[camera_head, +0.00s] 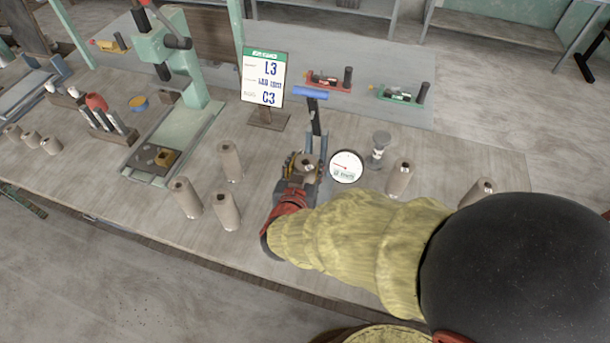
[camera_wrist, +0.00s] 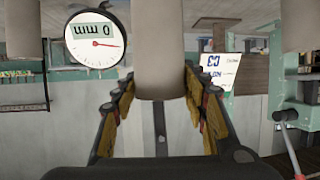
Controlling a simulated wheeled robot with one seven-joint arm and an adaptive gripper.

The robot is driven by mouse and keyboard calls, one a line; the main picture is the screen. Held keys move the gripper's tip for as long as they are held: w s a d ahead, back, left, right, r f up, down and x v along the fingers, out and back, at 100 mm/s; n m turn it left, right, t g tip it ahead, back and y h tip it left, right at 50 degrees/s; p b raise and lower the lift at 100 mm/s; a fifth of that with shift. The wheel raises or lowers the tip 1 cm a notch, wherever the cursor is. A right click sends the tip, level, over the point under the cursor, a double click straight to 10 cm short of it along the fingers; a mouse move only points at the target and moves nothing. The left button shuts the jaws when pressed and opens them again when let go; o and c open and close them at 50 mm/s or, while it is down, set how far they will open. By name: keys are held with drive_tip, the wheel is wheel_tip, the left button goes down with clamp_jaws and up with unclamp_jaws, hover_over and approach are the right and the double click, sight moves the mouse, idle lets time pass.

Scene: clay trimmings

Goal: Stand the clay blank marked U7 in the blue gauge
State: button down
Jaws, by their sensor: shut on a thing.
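My gripper (camera_head: 303,170) is shut on a beige cylindrical clay blank, whose top (camera_head: 308,163) shows between the fingers. In the wrist view the same blank (camera_wrist: 160,45) stands upright in that picture between the two yellow-padded fingers (camera_wrist: 160,105). No U7 mark is legible on it. Just behind the gripper is a stand with a blue handle (camera_head: 310,92) and pale blue frame, probably the blue gauge; its lower part is hidden by my gripper. A round white dial (camera_head: 347,167) is right of the gripper and shows in the wrist view (camera_wrist: 96,40).
Clay blanks stand left (camera_head: 187,197) and right (camera_head: 400,179) of my gripper. A sign (camera_head: 263,78) reads L3 and C3. A green press (camera_head: 183,75) stands left. Red (camera_head: 328,82) and green (camera_head: 400,94) gauges lie on the grey mat behind. A small grey pedestal (camera_head: 379,147) is near the dial.

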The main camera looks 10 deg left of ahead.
drive_tip(key=shift+w+a+f+b, duration=0.25)
drive_tip(key=shift+w+f+b, duration=0.15)
drive_tip(key=shift+w+f, duration=0.65)
drive_tip(key=shift+w+f+b, duration=0.2)
drive_tip(key=shift+f+b, duration=0.75)
drive_tip(key=shift+f, duration=0.8)
drive_tip(key=shift+f, duration=0.15)
drive_tip(key=c, duration=1)
unclamp_jaws()
drive_tip(key=shift+f, duration=0.1)
